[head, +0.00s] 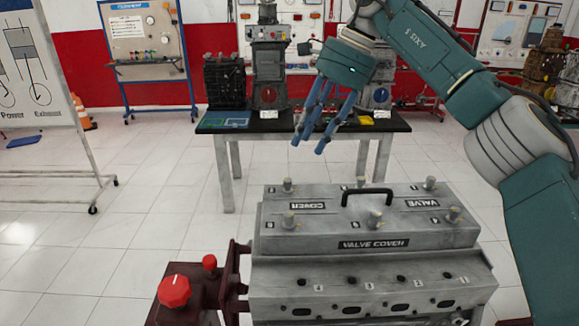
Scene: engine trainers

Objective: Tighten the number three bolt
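A grey valve cover (340,242) with a black handle (367,195) sits on the engine block (372,300) in the lower middle. Several bolts stand on it in two rows. The front row has a left bolt (288,219), a middle bolt (374,218) and a right bolt (453,214). The back row has a left bolt (287,184), a right bolt (429,183) and one partly hidden behind the handle. The small numbers beside the bolts are too small to read surely. My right gripper (310,142) appears above and beyond the cover, open and empty, its blue fingers apart and pointing down. My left gripper is out of view.
A dark-topped table (220,128) with engine models stands behind the cover. A red knob (174,291) on a dark red stand rises at the lower left. A whiteboard stand (80,140) is at left. Tiled floor left of the cover is clear.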

